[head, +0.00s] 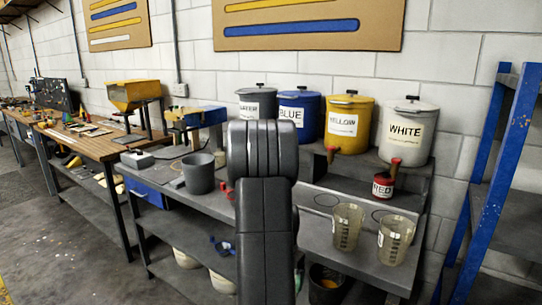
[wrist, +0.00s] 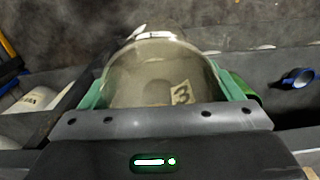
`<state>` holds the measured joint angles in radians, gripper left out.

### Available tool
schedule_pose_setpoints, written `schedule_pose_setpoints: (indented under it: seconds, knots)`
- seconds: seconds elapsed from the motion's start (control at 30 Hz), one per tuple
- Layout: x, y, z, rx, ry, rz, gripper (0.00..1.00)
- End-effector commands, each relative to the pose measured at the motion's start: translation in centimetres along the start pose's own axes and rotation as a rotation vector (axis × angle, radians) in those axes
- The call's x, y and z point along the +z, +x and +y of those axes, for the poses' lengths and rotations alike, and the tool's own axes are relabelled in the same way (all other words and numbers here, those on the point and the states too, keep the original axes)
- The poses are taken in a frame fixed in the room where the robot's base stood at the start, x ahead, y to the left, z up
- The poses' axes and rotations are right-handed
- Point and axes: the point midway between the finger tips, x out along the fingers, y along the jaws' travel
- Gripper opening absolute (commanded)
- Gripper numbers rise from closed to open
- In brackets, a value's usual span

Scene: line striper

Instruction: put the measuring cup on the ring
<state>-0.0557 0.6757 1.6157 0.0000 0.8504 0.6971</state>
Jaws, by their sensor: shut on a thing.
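In the wrist view my gripper (wrist: 165,85) has its green fingers closed on both sides of a clear, brownish measuring cup (wrist: 150,65) with a label reading 3. In the head view my arm hides the gripper and this cup. Two similar measuring cups stand upright on the right of the bench, one at the left (head: 347,230) and one at the right (head: 395,240). A thin dark ring outline (head: 326,206) lies on the bench behind them, with nothing on it. Another ring line (head: 381,210) shows partly behind the cups.
The grey bench (head: 315,240) holds a dark bucket (head: 198,175) and a red can (head: 382,188). Labelled paint pots, such as the white one (head: 407,135), stand on the raised back shelf. A blue frame (head: 492,180) rises at right.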

Motion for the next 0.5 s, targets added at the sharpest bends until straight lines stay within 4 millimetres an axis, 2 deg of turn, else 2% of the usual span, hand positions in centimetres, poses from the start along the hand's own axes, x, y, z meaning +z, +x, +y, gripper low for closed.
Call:
schedule_pose_setpoints:
  seconds: [0.03, 0.2, 0.3, 0.5]
  knots:
    - [0.4, 1.7, -0.5, 0.005, -0.090, -0.006, 0.52]
    - [1.4, 6.0, -2.0, 0.003, -0.374, -0.005, 0.52]
    - [1.9, 7.7, -2.5, 0.002, -0.497, -0.003, 0.52]
    - [2.4, 9.5, -3.0, 0.000, -0.628, 0.000, 0.52]
